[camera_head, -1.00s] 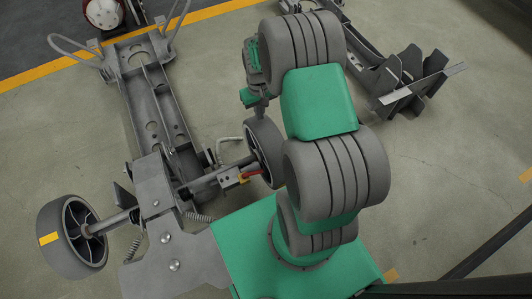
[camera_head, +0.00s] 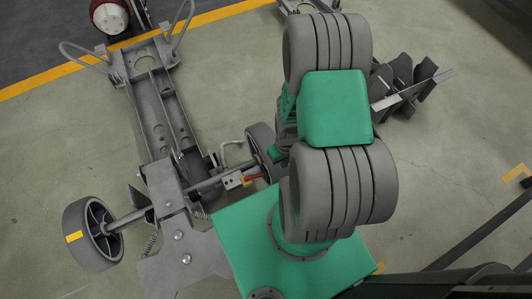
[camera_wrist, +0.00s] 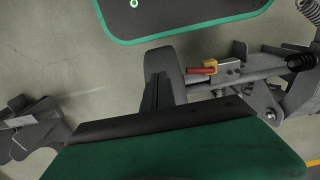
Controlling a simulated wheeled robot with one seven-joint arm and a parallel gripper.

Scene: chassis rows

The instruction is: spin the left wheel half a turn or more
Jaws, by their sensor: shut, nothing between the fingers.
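The left wheel (camera_head: 88,234) is at the lower left in the head view, a grey tyre with a dark spoked hub and a yellow mark (camera_head: 74,237) on its tread. It sits on the end of the chassis axle (camera_head: 128,219). The opposite wheel (camera_head: 262,142) is partly hidden by my arm in the head view and also shows in the wrist view (camera_wrist: 165,78). My gripper (camera_head: 281,152) is near that opposite wheel, well apart from the left wheel, mostly hidden behind my arm. It is shut and empty. The left wheel is outside the wrist view.
The chassis frame (camera_head: 160,105) runs away up the floor. A red and yellow handle (camera_wrist: 203,69) is beside the opposite wheel. Dark metal parts (camera_head: 405,82) lie at the upper right. A red and white object (camera_head: 108,16) is at the top left. Floor left of the chassis is clear.

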